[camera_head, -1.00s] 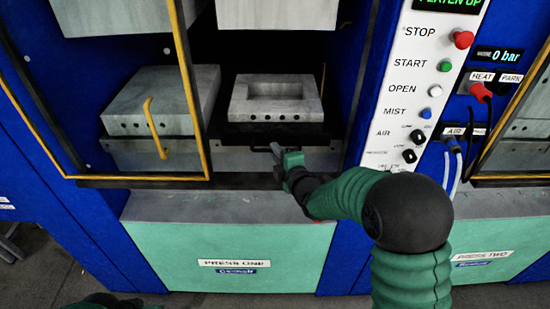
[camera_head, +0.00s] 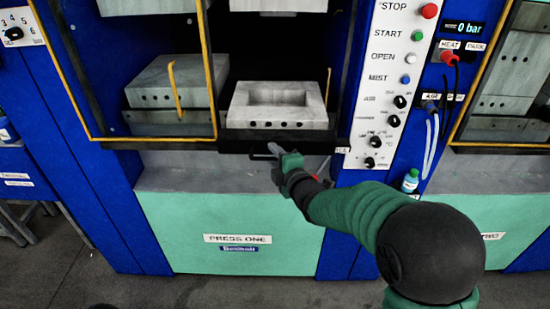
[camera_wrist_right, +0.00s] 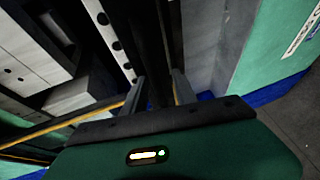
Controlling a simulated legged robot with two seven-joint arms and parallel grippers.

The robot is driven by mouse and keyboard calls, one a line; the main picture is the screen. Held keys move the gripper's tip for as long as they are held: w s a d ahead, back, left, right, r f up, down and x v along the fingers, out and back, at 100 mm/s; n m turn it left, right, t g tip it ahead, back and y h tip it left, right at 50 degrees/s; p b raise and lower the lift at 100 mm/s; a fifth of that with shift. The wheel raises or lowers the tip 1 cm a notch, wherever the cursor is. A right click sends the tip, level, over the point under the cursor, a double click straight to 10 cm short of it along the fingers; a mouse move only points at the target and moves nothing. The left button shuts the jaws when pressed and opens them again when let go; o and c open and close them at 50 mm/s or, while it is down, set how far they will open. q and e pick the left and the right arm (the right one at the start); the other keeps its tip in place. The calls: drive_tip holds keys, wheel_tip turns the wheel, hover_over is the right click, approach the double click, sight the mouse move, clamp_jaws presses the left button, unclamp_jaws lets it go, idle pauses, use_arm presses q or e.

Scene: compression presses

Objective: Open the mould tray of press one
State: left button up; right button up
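Press one (camera_head: 238,239) stands in front of me, with its name plate on the pale green lower panel. Its mould tray (camera_head: 240,136) is a dark plate bearing a grey mould block (camera_head: 238,116) with a rectangular cavity. The tray juts forward over the press's front ledge. My right gripper (camera_head: 275,150) is at the dark handle (camera_head: 260,157) on the tray's front. In the right wrist view the fingers (camera_wrist_right: 158,92) stand on either side of a dark bar, which looks like the handle. My left gripper is not in view.
A yellow-framed guard (camera_head: 142,137) stands left of the mould. The white control panel (camera_head: 385,90) with knobs and buttons is to the right. A small bottle (camera_head: 410,181) stands on the right ledge. Press two (camera_head: 510,90) is at the far right.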

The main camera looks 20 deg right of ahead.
drive_tip(key=d+b+v, duration=0.1)
drive_tip(key=v, duration=1.5)
drive_tip(key=shift+f+b, duration=0.15)
drive_tip(key=shift+b, duration=0.15)
